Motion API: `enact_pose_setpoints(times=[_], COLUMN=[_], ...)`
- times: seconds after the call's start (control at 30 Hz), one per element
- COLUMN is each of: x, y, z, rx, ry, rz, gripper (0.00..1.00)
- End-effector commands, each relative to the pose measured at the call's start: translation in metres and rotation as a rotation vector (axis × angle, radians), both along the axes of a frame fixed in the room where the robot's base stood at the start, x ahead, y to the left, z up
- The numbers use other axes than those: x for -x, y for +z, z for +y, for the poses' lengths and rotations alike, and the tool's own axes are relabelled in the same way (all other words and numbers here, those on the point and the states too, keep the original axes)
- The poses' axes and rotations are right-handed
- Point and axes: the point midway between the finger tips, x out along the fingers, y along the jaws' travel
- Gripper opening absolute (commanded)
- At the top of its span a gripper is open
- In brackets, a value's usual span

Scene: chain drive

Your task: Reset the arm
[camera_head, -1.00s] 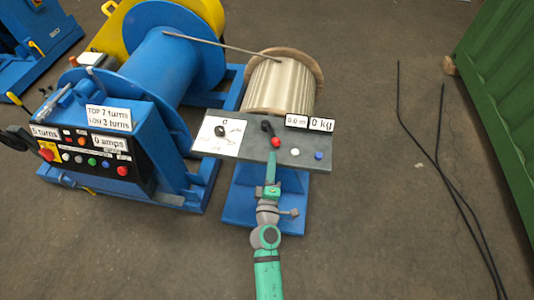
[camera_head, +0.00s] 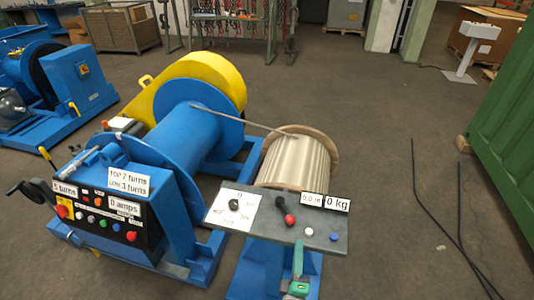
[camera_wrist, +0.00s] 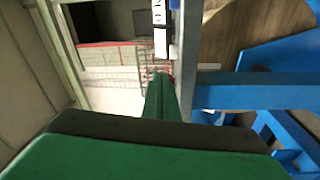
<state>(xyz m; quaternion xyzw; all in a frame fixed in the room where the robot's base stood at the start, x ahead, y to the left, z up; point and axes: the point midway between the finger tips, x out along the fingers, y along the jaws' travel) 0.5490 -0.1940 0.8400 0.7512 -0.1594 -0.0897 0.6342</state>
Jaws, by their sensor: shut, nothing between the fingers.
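My green gripper (camera_head: 298,262) is in front of the near edge of the grey control panel (camera_head: 340,226), low in the head view, below the white button (camera_head: 309,232). It is shut and empty. In the wrist view its closed green fingers (camera_wrist: 162,98) point toward the panel, which is seen at a steep angle. I cannot tell whether the fingertips touch the panel edge.
A blue winch drum (camera_head: 185,140) with a yellow guard (camera_head: 205,70) stands left, joined by a line to a wound spool (camera_head: 297,163). A second control box (camera_head: 105,215) is at left. A green container (camera_head: 505,150) and black cables (camera_head: 440,225) are right. The floor between is clear.

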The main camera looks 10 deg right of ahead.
Motion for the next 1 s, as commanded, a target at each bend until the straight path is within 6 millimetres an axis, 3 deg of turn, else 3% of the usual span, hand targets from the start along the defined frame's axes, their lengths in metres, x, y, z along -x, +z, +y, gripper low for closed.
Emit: enact_pose_setpoints(times=[0.17,0.27,0.43,0.63,1.0], x=[0.007,0.026,0.078,0.143,0.256], y=[-0.004,-0.014,-0.032,-0.038,-0.011], z=[0.006,0.022,0.063,0.109,0.171], rx=[-0.026,-0.089,-0.284,-0.544,-1.051], ry=[0.014,0.048,0.129,0.202,0.239], rz=[0.002,0.006,0.013,0.021,0.024], gripper=[0.00,0.00,0.00,0.00,0.00])
